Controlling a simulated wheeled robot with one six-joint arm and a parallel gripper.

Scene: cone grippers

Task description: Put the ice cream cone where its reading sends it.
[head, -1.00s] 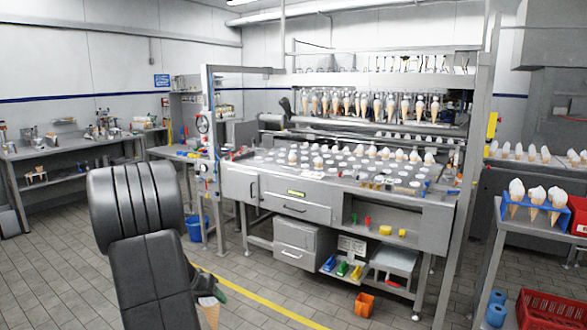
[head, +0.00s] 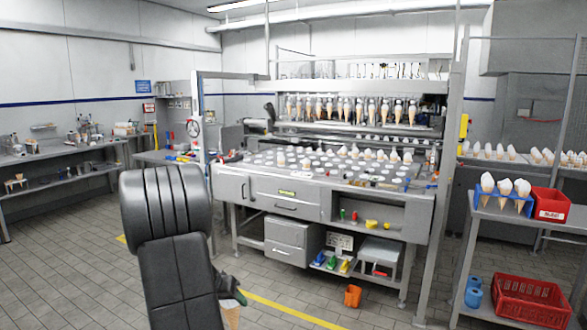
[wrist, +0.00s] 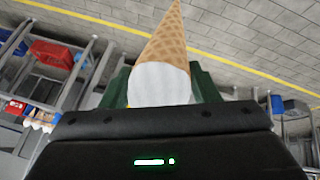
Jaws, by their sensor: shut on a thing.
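My gripper (wrist: 160,88) is shut on an ice cream cone (wrist: 166,45). In the wrist view the cone's brown waffle part points away from the gripper, and its white top sits between the dark green fingers. A small green-lit display (wrist: 154,162) shows on the gripper body; I cannot read any number on it. In the head view the held cone (head: 231,318) shows at the bottom edge, partly hidden by my arm. A blue rack (head: 502,201) with white-topped cones stands on the trolley at the right, beside a red bin (head: 551,206) with a white label.
The large cone machine (head: 300,203) fills the middle, with a row of hanging cones and more on its top. A red crate (head: 525,302) and blue rolls sit on the trolley's lower shelf. An orange bin (head: 353,297) is on the floor. Tiled floor at the front is clear.

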